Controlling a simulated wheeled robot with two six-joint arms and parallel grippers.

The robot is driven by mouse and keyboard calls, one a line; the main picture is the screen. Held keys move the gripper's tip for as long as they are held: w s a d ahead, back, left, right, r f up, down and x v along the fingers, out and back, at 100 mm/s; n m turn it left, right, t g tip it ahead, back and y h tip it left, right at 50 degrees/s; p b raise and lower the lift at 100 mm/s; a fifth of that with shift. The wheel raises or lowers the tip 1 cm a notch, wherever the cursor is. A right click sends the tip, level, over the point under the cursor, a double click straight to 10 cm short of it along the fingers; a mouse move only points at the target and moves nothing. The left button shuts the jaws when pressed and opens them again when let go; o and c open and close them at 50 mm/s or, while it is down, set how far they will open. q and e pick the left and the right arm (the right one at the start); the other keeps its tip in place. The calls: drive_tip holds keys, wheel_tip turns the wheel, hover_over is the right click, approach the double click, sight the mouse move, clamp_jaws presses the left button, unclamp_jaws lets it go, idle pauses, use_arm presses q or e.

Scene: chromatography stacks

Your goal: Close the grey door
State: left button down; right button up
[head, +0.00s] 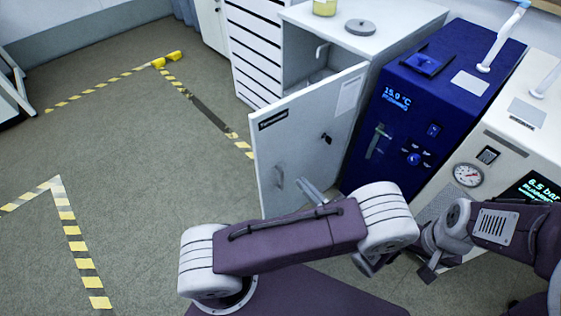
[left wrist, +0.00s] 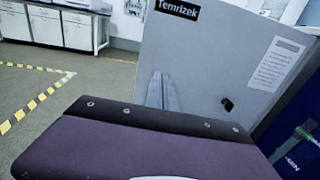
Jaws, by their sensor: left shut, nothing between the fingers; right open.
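The grey door (head: 300,125) stands open, swung out from the pale cabinet (head: 358,36) with its interior showing. It has a "Temrizek" label, a dark latch and a paper notice, and it fills much of the left wrist view (left wrist: 210,65). My left gripper (head: 309,187) is shut and empty, close to the lower part of the door's face. Its fingers also show in front of the door in the left wrist view (left wrist: 161,88); I cannot tell whether they touch it. My right gripper (head: 427,272) is open at the lower right, away from the door, partly hidden.
A white unit with a gauge (head: 467,175) stands further right. A jar (head: 324,7) and a grey disc (head: 360,27) sit on the cabinet top. Open floor (head: 150,180) with yellow-black tape lies left.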

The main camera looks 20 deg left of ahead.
sight(269, 149)
use_arm(q)
drive_tip(key=b+x, duration=0.2)
drive_tip(key=x, duration=1.1)
drive_tip(key=shift+s+a+b, duration=0.1)
drive_tip(key=shift+s+b, duration=0.05)
drive_tip(key=shift+b, duration=0.25)
drive_tip(key=shift+a+r, duration=0.1)
drive_tip(key=shift+a, duration=0.2)
